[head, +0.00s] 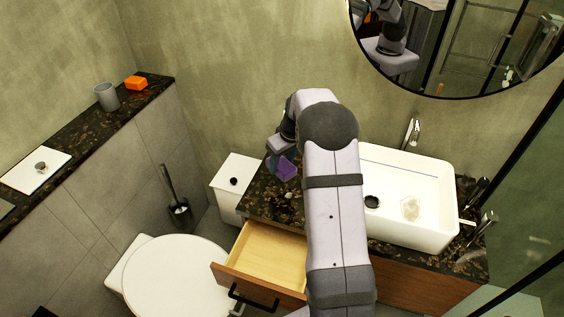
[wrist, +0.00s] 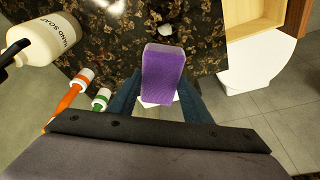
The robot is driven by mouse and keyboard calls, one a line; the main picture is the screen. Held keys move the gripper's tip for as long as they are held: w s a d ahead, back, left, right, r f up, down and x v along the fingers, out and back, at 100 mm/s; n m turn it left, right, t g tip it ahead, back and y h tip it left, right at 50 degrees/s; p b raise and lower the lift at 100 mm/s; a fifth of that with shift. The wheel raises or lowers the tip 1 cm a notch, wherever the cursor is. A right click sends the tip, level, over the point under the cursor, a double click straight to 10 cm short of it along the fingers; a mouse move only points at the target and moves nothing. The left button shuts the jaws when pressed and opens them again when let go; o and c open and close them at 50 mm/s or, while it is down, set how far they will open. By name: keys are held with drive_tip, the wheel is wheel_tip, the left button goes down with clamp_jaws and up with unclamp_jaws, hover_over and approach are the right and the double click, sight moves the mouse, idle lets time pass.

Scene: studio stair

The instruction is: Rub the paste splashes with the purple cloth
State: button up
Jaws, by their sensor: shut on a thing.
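My gripper (wrist: 160,98) is shut on the purple cloth (wrist: 163,72), a thick block-like pad that sticks out past the fingers. In the head view the cloth (head: 285,167) is held near the left back corner of the dark speckled counter (head: 262,200); I cannot tell whether it touches the top. A small pale blob (wrist: 165,29) lies on the counter beyond the cloth in the wrist view. Small pale marks (head: 289,195) also show on the counter in the head view. They may be paste splashes, but they are too small to be sure. My arm hides part of the counter.
A hand soap bottle (wrist: 35,45), an orange tube (wrist: 70,97) and a green-capped tube (wrist: 101,99) are left of the cloth in the wrist view. An open drawer (head: 262,255) juts out below the counter. The white sink (head: 430,180) is right, the toilet (head: 178,275) left.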

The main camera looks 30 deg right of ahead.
drive_tip(key=shift+a+r+p, duration=0.1)
drive_tip(key=shift+p, duration=0.3)
drive_tip(key=shift+s+a+p, duration=0.25)
drive_tip(key=shift+s+p, duration=0.05)
drive_tip(key=shift+p, duration=0.7)
drive_tip(key=shift+s+a+f+p, duration=0.25)
drive_tip(key=shift+f+p, duration=0.2)
drive_tip(key=shift+p, duration=0.25)
drive_tip(key=shift+f, duration=0.15)
